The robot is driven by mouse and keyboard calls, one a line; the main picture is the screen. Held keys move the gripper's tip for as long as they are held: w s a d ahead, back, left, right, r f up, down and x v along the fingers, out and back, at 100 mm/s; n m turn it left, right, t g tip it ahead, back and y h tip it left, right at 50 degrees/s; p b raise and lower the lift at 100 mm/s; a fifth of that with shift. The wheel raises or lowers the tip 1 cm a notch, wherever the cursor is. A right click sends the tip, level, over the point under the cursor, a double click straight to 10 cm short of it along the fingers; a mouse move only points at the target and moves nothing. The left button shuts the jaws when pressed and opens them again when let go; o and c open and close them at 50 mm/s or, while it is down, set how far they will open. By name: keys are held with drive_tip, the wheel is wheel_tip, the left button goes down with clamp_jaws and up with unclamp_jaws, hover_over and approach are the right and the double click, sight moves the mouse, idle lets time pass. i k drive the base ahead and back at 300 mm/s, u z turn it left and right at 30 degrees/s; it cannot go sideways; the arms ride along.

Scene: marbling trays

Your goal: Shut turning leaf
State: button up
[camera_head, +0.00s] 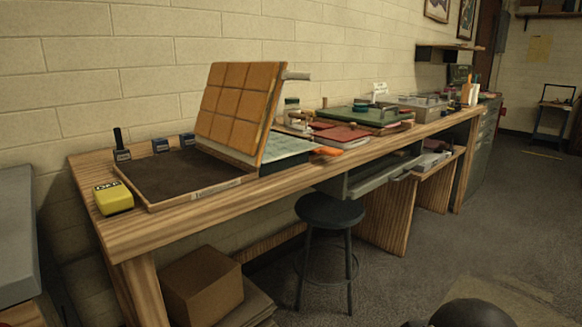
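The turning leaf seems to be the orange-brown panel (236,103), marked in squares, on the wooden workbench. It stands raised and tilted, its top leaning right, with a pale edge below. A short grey bar (296,76) sticks out at its upper right. To its left lies a shallow, dark-lined tray (168,203) with a wooden rim, open and empty. To its right, partly hidden by the leaf, is a flat pale grey-green surface (287,148). My gripper is not in view.
A yellow block (113,198) sits at the bench's (135,238) left front corner. Small dark stamps (160,145) stand behind the tray. An orange-handled tool (327,151) lies right of the leaf. A black stool (329,211) and cardboard box (202,285) are below. Floor at right is open.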

sight(239, 100)
drive_tip(key=z, duration=1.3)
drive_tip(key=i, duration=2.45)
drive_tip(key=u, duration=3.75)
